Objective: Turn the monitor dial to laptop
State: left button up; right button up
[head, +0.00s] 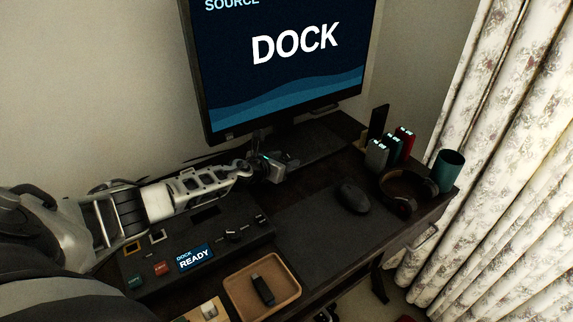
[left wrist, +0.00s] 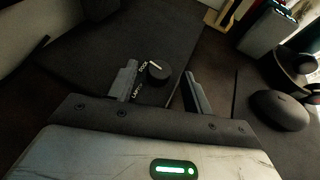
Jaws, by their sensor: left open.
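The monitor (head: 290,62) shows "SOURCE DOCK" on its blue screen. Its dial (left wrist: 158,72) is a small round black knob on the dark monitor foot, seen in the left wrist view. Labels reading "DOCK" and "LAPTOP" lie along the dial's left side, and its pale mark points up-left towards "DOCK". My left gripper (head: 279,167) is open at the monitor foot. In the left wrist view its fingers (left wrist: 159,78) stand on either side of the dial, with visible gaps. The gripper hides the dial in the head view. My right gripper is not in view.
A dock panel (head: 232,250) with a "DOCK READY" display lies beneath my left arm. A brown tray (head: 286,281) holds a black stick. A mouse (head: 353,198), headphones (head: 399,206), a teal cup (head: 450,166) and upright coloured items stand to the right. Curtains hang beyond.

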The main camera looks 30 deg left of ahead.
pick_arm(q)
jog(key=shift+x, duration=0.85)
jog(key=c, duration=1)
jog(key=shift+o, duration=0.2)
